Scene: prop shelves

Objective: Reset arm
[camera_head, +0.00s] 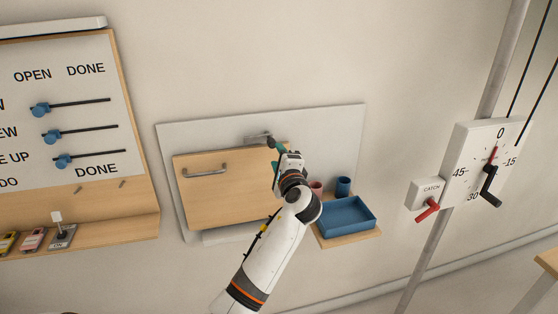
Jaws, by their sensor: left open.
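My left gripper (277,148) is at the end of my white arm, which comes up from the bottom middle of the head view. It is open and sits in front of the upper right part of a wooden cabinet door (225,205) with a grey bar handle (205,171). A small grey metal fitting (257,138) shows just behind and left of the fingers; whether they touch it I cannot tell. My right gripper is not in view.
A blue tray (347,219), a blue cup (343,187) and a partly hidden pink cup (316,188) are on a small shelf to the right. A board with blue sliders (50,136) is at left. A dial panel (483,160) with a red catch lever (427,211) is at right.

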